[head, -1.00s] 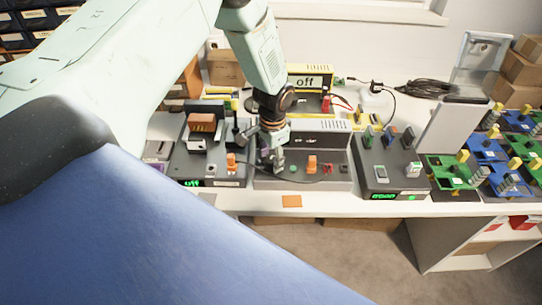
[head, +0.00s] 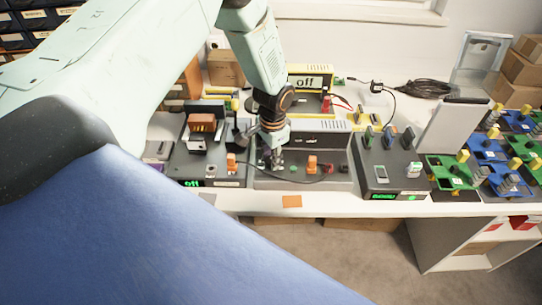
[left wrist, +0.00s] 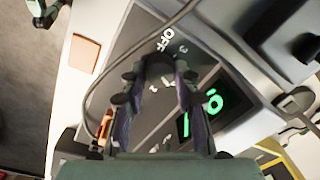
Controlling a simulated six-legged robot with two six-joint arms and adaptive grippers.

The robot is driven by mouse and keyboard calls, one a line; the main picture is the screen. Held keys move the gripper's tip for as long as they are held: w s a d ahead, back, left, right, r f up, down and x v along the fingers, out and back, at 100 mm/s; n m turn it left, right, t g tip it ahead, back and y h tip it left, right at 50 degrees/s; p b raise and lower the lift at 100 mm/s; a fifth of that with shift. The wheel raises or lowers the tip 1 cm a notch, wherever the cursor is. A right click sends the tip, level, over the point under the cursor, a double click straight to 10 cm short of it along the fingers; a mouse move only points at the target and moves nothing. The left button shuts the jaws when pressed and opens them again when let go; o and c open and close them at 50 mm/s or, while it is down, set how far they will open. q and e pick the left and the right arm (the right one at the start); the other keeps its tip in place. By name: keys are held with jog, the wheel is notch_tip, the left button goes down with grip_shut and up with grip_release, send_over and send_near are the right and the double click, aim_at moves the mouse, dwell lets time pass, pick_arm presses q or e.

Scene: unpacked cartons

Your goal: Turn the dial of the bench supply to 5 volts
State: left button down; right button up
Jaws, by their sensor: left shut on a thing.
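The bench supply, a grey sloped box (head: 330,181), stands in the middle of the bench. My left gripper (head: 270,160) reaches down from above onto its left part. In the left wrist view, my left gripper (left wrist: 155,88) has its two purple-padded fingers on either side of a dark dial (left wrist: 158,68) and is shut on it. The fingers hide most of the dial.
A grey device (head: 205,165) stands close on the left, another (head: 390,168) on the right. A thin dark cable (left wrist: 135,60) crosses the panel. An orange square (head: 292,201) lies at the bench's front edge.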

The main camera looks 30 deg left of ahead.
pick_arm(q)
jog(key=shift+w+r+n, duration=0.1)
jog(key=shift+n, duration=0.4)
jog(key=n+p, duration=0.1)
jog(key=n, duration=0.2)
jog(key=shift+p, duration=0.35)
jog(key=shift+w+a+n+p, duration=0.1)
jog(key=shift+n+p, duration=0.6)
jog(key=shift+n, duration=1.7)
jog(key=c, duration=1)
grip_release()
notch_tip(320, 180, up, 12)
jog(key=shift+d, duration=0.3)
